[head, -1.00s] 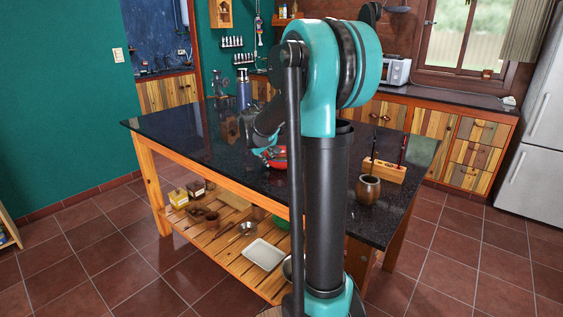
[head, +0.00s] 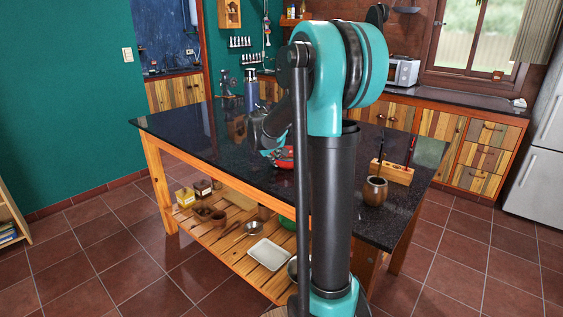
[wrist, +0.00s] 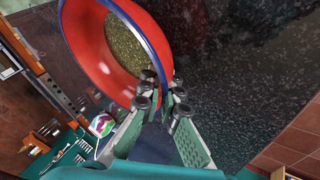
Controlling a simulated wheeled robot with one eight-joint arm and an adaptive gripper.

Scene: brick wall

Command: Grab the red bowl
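In the head view the bowl (head: 286,153) is a small red patch at the dark table, partly hidden by my arm. Whether it touches the tabletop cannot be told.
The dark tabletop (head: 200,139) is mostly clear around the bowl. A blue bottle (head: 251,92) stands at its back. A wooden block with dark sticks (head: 392,172) and a brown cup (head: 375,190) stand at the right. A lower slatted shelf holds several dishes.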

